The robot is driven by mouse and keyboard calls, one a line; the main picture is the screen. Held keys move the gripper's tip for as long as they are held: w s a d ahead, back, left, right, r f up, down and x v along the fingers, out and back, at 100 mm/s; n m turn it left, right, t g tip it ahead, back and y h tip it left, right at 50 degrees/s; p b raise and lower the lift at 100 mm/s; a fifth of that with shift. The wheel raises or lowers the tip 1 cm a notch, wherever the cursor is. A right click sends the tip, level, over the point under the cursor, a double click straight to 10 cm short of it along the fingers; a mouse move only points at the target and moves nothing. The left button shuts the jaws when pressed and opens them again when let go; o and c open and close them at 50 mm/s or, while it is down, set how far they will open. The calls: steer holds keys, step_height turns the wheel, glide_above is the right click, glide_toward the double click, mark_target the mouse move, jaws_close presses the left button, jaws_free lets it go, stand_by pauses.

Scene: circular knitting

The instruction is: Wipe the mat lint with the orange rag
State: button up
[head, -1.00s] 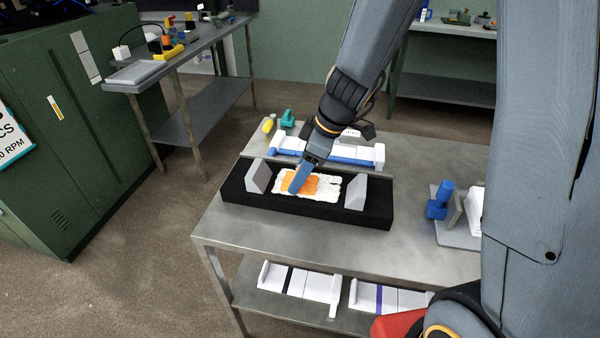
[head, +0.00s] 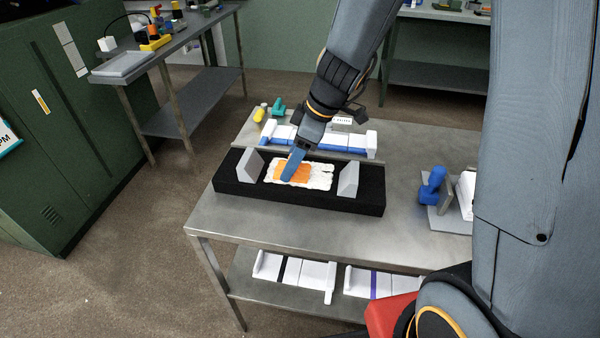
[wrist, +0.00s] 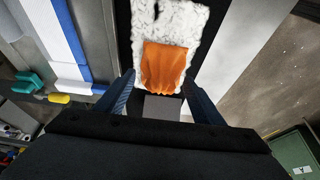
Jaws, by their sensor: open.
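The orange rag (head: 295,172) lies flat on the white fluffy lint (head: 319,176). The lint spreads over the black mat (head: 240,186) between two grey wedge-shaped blocks, one at the left (head: 250,163) and one at the right (head: 348,180). My gripper (head: 290,172) points down at the rag's left end. In the wrist view the orange rag (wrist: 165,66) shows just ahead of my open fingers (wrist: 160,88), with white lint (wrist: 170,18) beyond it. Nothing shows held between the fingers. I cannot tell whether the fingertips touch the rag.
A white and blue rack (head: 315,140) stands behind the mat, with yellow and teal items (head: 277,108) at its left. A blue fixture (head: 432,185) stands at the right. The metal table's front strip (head: 280,230) is clear. A lower shelf holds white trays (head: 295,273).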

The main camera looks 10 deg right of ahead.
mark_target(275, 170)
steer(key=c, duration=0.8)
steer(key=shift+a, duration=0.1)
steer(key=shift+s+a+b, duration=0.1)
steer(key=shift+a+b, duration=0.55)
steer(key=shift+a, duration=0.9)
steer(key=shift+s+d+r+b, duration=0.1)
steer(key=shift+s+d+b, duration=0.25)
steer(key=shift+d, duration=0.45)
steer(key=shift+s+d+f+b, duration=0.1)
steer(key=shift+s+d+b, duration=0.15)
steer(key=shift+d, duration=0.5)
steer(key=shift+s+d+r+b, duration=0.1)
steer(key=shift+s+d+b, duration=0.25)
steer(key=shift+d, duration=0.45)
steer(key=shift+w, duration=0.1)
steer(key=shift+s+d+f+b, duration=0.1)
steer(key=shift+s+d+b, duration=0.2)
steer(key=shift+d, duration=0.4)
steer(key=shift+s+d+f+b, duration=0.1)
steer(key=shift+s+d+b, duration=0.2)
steer(key=shift+d, duration=0.45)
steer(key=shift+s+d+b, duration=0.15)
steer(key=shift+d+b, duration=0.25)
steer(key=shift+d, duration=0.3)
steer(key=shift+a, duration=0.1)
